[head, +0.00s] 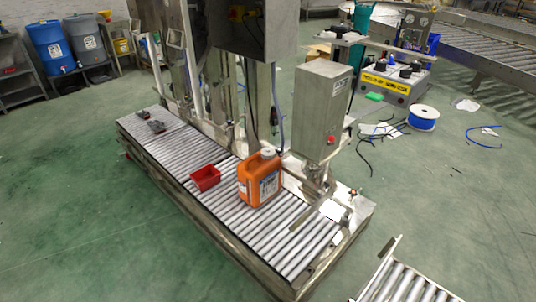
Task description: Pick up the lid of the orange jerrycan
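The orange jerrycan (257,184) stands upright on the roller conveyor (285,240), near its right end. It has a pale label on its right side. A whitish-grey lid (267,152) appears to sit on its top, small in the view. Neither of my grippers shows in the head view.
A small red bin (205,178) sits on the rollers left of the jerrycan. A grey metal machine with a control box (321,108) rises behind the conveyor. Dark items (150,127) lie at the far left end. A blue cable spool (422,118) and loose cables lie on the green floor.

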